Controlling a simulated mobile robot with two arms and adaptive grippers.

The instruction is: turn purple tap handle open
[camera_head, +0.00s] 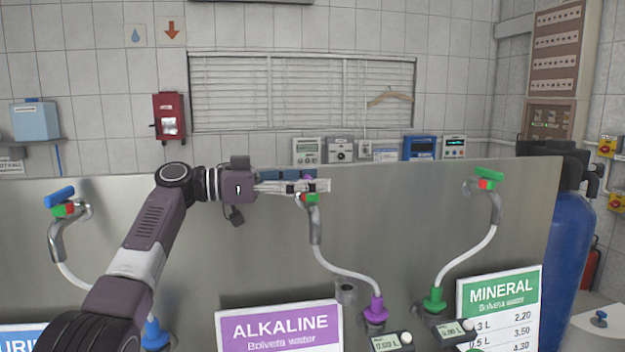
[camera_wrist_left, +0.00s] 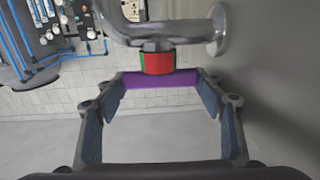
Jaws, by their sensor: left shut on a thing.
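The purple tap handle (camera_wrist_left: 160,80) spans between the two fingers of my left gripper in the left wrist view, its ends at the fingertips. The red and green collar (camera_wrist_left: 158,62) and the metal spout (camera_wrist_left: 150,32) lie just beyond it. In the head view my left gripper (camera_head: 318,187) reaches in from the left at the alkaline tap (camera_head: 314,225), shut on the handle. The fingers hide most of the handle there, and the collar (camera_head: 310,198) shows just below them. My right gripper is not in view.
A blue-handled tap (camera_head: 60,208) stands left and a green-handled tap (camera_head: 490,183) right on the steel panel (camera_head: 410,215). Hoses hang from the taps. Alkaline (camera_head: 280,328) and mineral (camera_head: 500,305) signs stand below. A blue tank (camera_head: 570,250) is at the right.

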